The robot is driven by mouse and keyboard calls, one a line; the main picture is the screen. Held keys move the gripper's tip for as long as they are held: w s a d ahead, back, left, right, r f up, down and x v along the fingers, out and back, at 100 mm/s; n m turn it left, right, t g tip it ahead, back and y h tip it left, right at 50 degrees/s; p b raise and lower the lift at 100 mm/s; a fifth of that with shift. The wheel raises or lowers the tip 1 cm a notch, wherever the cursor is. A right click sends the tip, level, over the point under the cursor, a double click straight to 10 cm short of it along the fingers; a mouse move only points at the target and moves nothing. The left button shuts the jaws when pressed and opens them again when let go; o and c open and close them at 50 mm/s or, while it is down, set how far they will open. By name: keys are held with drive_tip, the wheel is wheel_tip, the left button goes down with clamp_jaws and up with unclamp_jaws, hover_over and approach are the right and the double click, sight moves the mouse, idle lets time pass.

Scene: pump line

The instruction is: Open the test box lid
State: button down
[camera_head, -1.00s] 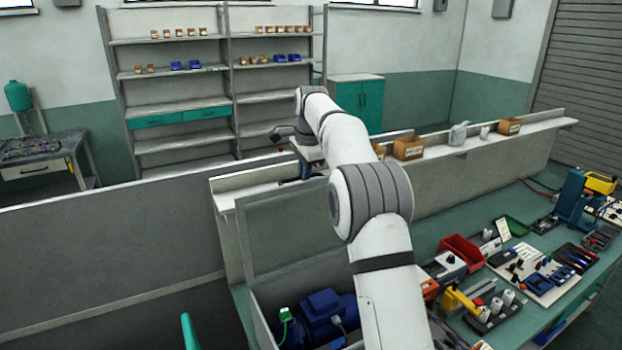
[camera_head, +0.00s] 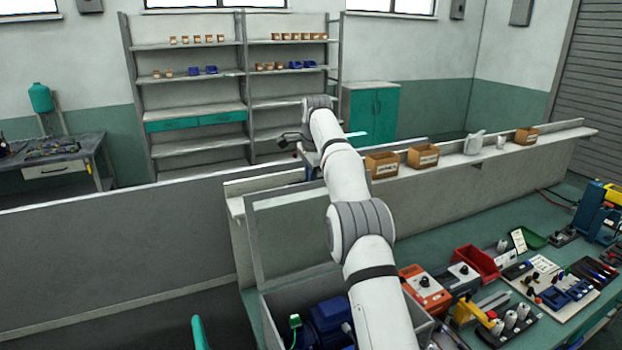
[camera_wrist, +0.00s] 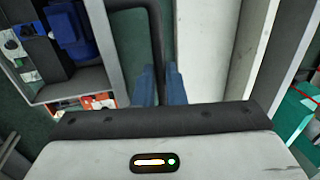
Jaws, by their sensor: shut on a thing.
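The test box (camera_head: 268,318) stands on the green bench at the lower middle of the head view, with a blue pump (camera_head: 328,316) inside. Its lid (camera_head: 290,240), a framed see-through panel, stands raised, close to upright, at the back of the box. My gripper (camera_head: 312,174) is at the lid's upper edge, partly hidden by my arm. In the wrist view the blue fingers (camera_wrist: 161,86) are closed around a dark bar (camera_wrist: 154,30) that appears to be part of the lid; the exact contact is hard to see. The box (camera_wrist: 100,45) lies left of the fingers there.
A ledge with cartons (camera_head: 422,156) runs behind the bench. A grey partition (camera_head: 110,250) stands at left. Right of the box, red bins (camera_head: 475,264), orange units (camera_head: 425,290) and a tool board (camera_head: 550,290) crowd the bench. My arm crosses above the box's right side.

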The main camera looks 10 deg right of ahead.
drive_tip(key=shift+d+f, duration=0.1)
drive_tip(key=shift+f, duration=0.2)
drive_tip(key=c, duration=1.5)
unclamp_jaws()
drive_tip(key=shift+r, duration=0.25)
